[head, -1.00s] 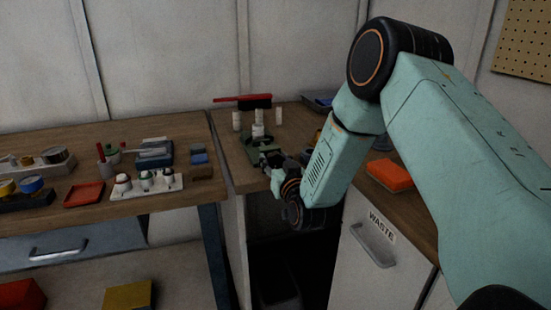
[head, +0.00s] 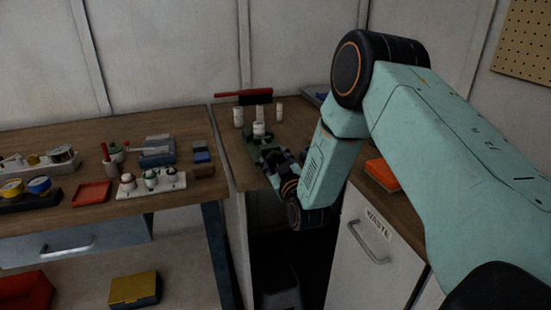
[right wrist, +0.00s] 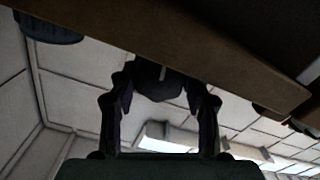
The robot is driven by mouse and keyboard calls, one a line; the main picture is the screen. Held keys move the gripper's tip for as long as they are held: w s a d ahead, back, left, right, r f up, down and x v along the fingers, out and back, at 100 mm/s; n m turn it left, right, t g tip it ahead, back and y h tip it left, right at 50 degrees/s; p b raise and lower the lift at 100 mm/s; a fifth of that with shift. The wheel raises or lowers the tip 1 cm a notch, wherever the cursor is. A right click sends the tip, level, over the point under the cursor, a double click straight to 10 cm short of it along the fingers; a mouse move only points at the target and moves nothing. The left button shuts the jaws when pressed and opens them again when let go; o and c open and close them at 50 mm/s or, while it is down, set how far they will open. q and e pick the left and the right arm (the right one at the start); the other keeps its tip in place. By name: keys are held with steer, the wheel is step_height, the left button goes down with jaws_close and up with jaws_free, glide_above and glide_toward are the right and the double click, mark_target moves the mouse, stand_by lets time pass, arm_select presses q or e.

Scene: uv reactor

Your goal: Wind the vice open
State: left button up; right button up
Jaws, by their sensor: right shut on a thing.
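The green vice (head: 259,139) stands at the front of the right-hand bench, partly hidden behind my right gripper. A white cylinder shows at its top. My right gripper (head: 276,161) is at the vice's front side, by the bench's front edge. In the right wrist view its two dark fingers (right wrist: 158,95) stand either side of a dark rounded part (right wrist: 156,80), which looks like the vice's handle. The gripper is shut on it. The exact contact is too dark to see, and the jaw gap is hidden. My left gripper is not in view.
The bench edge (right wrist: 200,60) runs close above the fingers in the wrist view. The left bench holds a red tray (head: 91,194) and small parts.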

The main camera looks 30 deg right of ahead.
steer(key=o, duration=1.2)
steer(key=shift+c, duration=0.2)
steer(key=v, duration=1.2)
